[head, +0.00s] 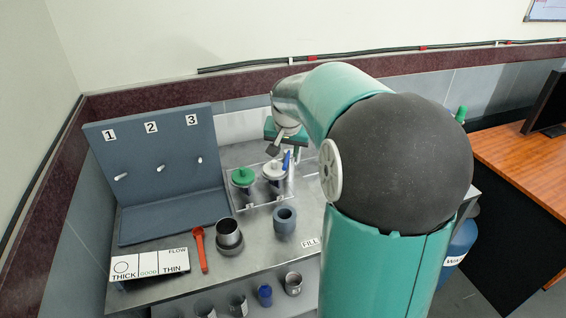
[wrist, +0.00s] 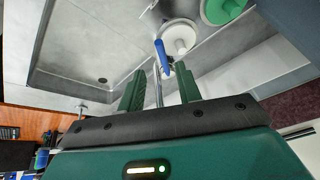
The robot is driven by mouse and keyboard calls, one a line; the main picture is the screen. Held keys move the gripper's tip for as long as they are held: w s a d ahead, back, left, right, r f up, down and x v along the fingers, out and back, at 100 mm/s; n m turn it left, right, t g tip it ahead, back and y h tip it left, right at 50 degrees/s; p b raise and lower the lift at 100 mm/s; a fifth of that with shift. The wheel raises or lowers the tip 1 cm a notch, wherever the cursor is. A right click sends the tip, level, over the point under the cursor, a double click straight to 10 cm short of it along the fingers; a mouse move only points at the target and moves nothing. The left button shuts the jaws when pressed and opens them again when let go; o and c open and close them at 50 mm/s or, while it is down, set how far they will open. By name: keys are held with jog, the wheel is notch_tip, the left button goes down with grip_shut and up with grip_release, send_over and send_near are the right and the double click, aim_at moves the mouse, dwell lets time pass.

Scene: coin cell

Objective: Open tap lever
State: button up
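The tap's blue lever (wrist: 162,56) stands up just beyond my fingertips in the wrist view. A thin metal tap stem (wrist: 158,92) shows between the fingers. In the head view the blue lever (head: 287,161) is a small upright strip right under my gripper (head: 284,147). My gripper also shows in the wrist view (wrist: 160,86), with its two green fingers apart on either side of the stem. It is open, and I see no clear contact with the lever. The tap's lower part is hidden by my gripper body.
A white-lidded pot (head: 273,170) and a green-lidded pot (head: 243,177) stand close to the lever. A blue-grey numbered stand (head: 157,150) is at left. A basin (wrist: 95,62) lies beside the tap.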

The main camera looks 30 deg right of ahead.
aim_at(285, 164)
jog(key=x, duration=0.8)
jog(key=shift+f, duration=0.1)
jog(key=shift+a, duration=0.1)
grip_shut()
